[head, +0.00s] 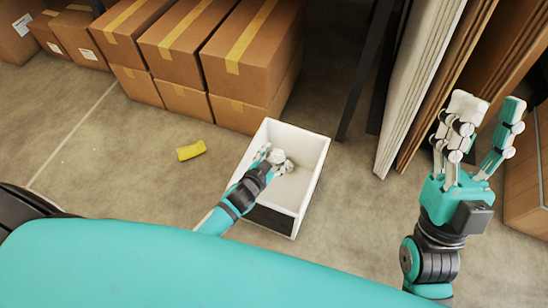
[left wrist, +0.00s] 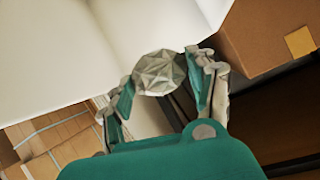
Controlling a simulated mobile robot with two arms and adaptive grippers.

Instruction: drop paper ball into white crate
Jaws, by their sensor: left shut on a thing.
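The white crate (head: 318,148) stands on the floor in the middle of the head view, its top open. My left gripper (head: 271,157) is over the crate's opening, shut on a crumpled grey-white paper ball (head: 277,156). In the left wrist view the paper ball (left wrist: 160,72) sits between the two fingers of the left gripper (left wrist: 163,85), with the white crate wall (left wrist: 60,50) behind it. My right gripper (head: 488,130) is raised at the right of the head view, fingers spread apart and empty.
Stacked cardboard boxes (head: 255,50) stand just behind the crate. A yellow object (head: 191,150) lies on the floor left of it. White panels (head: 420,80) lean to the right, beside a dark post (head: 365,70). The floor left of the crate is mostly clear.

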